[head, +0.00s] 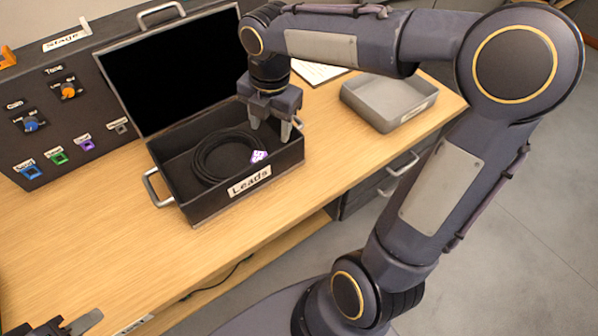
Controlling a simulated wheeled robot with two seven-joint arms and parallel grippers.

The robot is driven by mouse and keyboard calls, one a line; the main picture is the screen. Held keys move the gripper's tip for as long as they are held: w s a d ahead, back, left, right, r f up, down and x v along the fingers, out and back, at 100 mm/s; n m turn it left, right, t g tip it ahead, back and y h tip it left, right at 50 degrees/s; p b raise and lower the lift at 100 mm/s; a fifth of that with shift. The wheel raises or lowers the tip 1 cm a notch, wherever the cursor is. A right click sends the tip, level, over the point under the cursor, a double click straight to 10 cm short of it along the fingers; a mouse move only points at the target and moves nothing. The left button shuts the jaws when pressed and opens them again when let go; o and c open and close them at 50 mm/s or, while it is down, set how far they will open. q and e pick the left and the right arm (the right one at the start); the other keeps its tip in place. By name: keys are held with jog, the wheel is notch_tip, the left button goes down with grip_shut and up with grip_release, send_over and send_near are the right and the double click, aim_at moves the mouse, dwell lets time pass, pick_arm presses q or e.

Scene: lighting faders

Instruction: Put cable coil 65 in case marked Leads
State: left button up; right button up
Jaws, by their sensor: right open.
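The case marked Leads (250,182) stands open on the wooden desk, its lid raised at the back. A black cable coil (206,141) with a small purple-and-white tag (259,156) lies inside it, on the case floor. The tag's number is too small to read. My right gripper (271,128) is open and points down over the back right part of the case. It holds nothing, and the coil lies to its lower left. My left gripper (52,326) shows only partly at the bottom left edge, away from the case; its jaw state is unclear.
A grey tray (420,115) stands at the desk's right end, near a white sheet (313,73). A panel marked Stage (60,100) with knobs and coloured sockets stands at the left. The desk front left of the case is clear.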

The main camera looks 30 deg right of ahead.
jog(key=s+a+f+m+t+y, duration=0.1)
jog(key=s+m+t, duration=0.1)
jog(key=s+m, duration=0.6)
jog(key=s+a+f+m+t+y, duration=0.1)
jog(key=s+m+t+y, duration=0.1)
jog(key=s+m, duration=0.7)
jog(key=shift+s+m+t, duration=0.2)
jog(key=shift+m+t, duration=0.1)
jog(key=shift+m, duration=4)
jog(key=shift+r+p, duration=0.65)
jog(key=shift+r, duration=0.05)
